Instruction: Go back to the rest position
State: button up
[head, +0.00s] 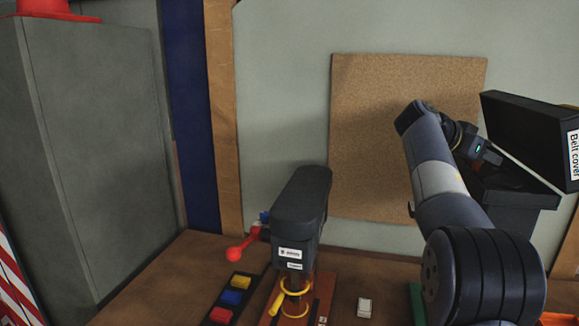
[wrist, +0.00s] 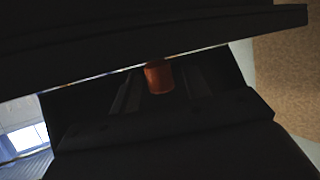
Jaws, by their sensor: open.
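My arm rises on the right of the head view and bends over at the top. My gripper (head: 490,154) points right, at the gap under the raised lid of a black box labelled "Belt cover" (head: 530,128). Its fingers are small and dark there, and it is open. In the wrist view the dark lid (wrist: 150,38) slants across the top and the dark box body (wrist: 170,120) lies below. An orange-red cylinder (wrist: 159,77) shows in the gap between them. I cannot tell whether the fingertips touch the lid.
A black-headed device (head: 302,205) with a red-knobbed lever (head: 238,250) stands on the brown bench (head: 180,275). Red, blue and yellow blocks (head: 232,298) sit in a dark tray beside it. A cork board (head: 375,130) is behind. A grey cabinet (head: 90,160) stands left.

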jog(key=shift+r, duration=0.1)
jog(key=shift+a+p, duration=0.15)
jog(key=shift+p, duration=0.25)
jog(key=w+b+v, duration=0.1)
jog(key=b+v, duration=0.1)
jog(key=v, duration=0.9)
jog(key=x, duration=0.7)
jog(key=s+p+x, duration=0.1)
jog(key=x, duration=0.3)
jog(key=shift+f, duration=0.3)
jog(key=shift+d+b, duration=0.2)
jog(key=shift+b, duration=0.15)
jog(key=shift+s+d+r+n+t+b, duration=0.1)
jog(key=shift+s+d+n+t+b, duration=0.15)
jog(key=shift+s+n+t, duration=0.2)
jog(key=shift+d+r+n+t+y+b, duration=0.1)
jog(key=shift+d+n+t+y+b, duration=0.2)
jog(key=shift+n+t, duration=0.2)
jog(key=shift+w+a, duration=0.1)
